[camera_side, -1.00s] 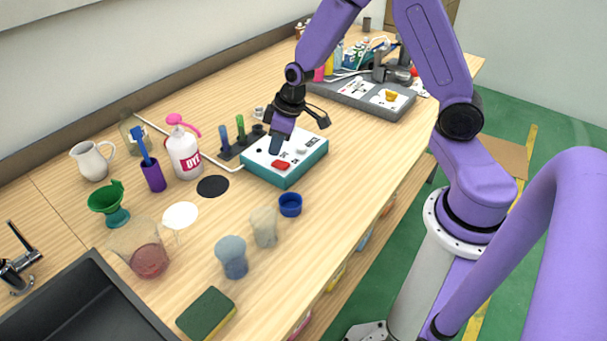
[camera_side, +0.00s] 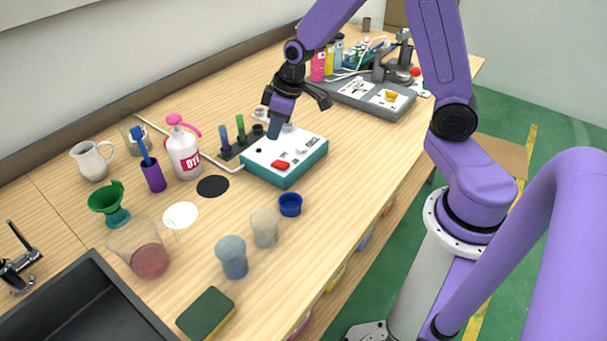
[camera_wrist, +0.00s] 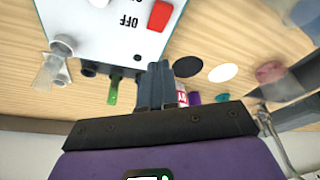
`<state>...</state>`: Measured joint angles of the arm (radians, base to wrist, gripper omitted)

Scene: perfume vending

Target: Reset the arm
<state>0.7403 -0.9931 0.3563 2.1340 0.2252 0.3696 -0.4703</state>
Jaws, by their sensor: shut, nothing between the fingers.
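My gripper (camera_side: 275,128) is above the back part of the white-and-teal switch box (camera_side: 290,163) in the side view. Its dark blue fingers point down, are together and hold nothing. In the wrist view my gripper's fingertips (camera_wrist: 159,68) are side by side near the edge of the box (camera_wrist: 95,28). The box has a red button (camera_side: 281,164) and a white one (camera_side: 301,149); an OFF label and the red button (camera_wrist: 160,15) show in the wrist view.
A rack with blue and green tubes (camera_side: 240,130) stands left of the box. A dye bottle (camera_side: 184,155), a blue cap (camera_side: 290,204), clear cups (camera_side: 264,226) and a green sponge (camera_side: 206,314) are on the table. A grey station (camera_side: 372,101) is behind. The front right of the table is bare.

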